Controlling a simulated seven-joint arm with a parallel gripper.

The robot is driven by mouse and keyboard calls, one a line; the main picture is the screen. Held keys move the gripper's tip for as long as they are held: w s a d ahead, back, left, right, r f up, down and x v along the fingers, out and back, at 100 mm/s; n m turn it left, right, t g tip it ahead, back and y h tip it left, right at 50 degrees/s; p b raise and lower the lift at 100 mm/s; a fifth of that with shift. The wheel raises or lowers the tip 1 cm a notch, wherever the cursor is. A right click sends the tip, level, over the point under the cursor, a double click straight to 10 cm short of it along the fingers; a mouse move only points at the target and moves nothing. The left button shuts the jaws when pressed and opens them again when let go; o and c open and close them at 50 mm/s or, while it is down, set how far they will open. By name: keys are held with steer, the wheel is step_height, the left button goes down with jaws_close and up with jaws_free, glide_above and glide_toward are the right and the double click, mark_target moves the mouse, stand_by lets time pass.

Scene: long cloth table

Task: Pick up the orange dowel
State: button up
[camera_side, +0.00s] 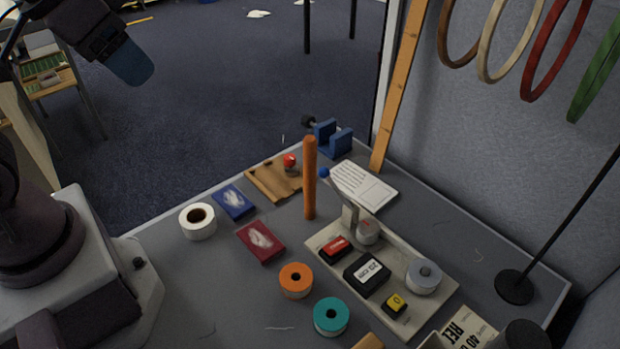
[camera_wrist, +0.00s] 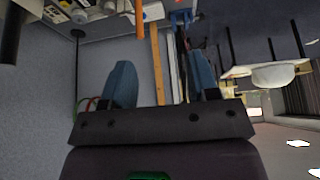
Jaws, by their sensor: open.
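The orange dowel (camera_side: 310,178) stands upright on the grey cloth table in the side view, left of the light tray. Its orange length also shows at the top edge of the wrist view (camera_wrist: 139,18), partly cut off. My gripper (camera_side: 132,66) is at the upper left of the side view, high and well away from the dowel. In the wrist view my gripper (camera_wrist: 163,72) has its two blue fingers spread wide with nothing between them.
The light tray (camera_side: 325,240) holds labelled blocks and a grey roll. A maroon box (camera_side: 260,242), blue box (camera_side: 235,202), orange roll (camera_side: 296,281) and wooden board (camera_side: 262,184) lie around the dowel.

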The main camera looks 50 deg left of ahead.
steer(key=m+t+y, duration=0.4)
steer(key=m+y, duration=0.5)
steer(key=m, duration=1.8)
glide_toward(309, 163)
steer(key=x, duration=0.5)
steer(key=shift+a+f, duration=0.25)
steer(key=shift+a, duration=0.1)
steer(key=shift+w+x, duration=0.25)
steer(key=shift+x, duration=2.65)
steer(key=shift+d+r, duration=0.1)
steer(key=shift+d, duration=0.1)
steer(key=c, duration=1)
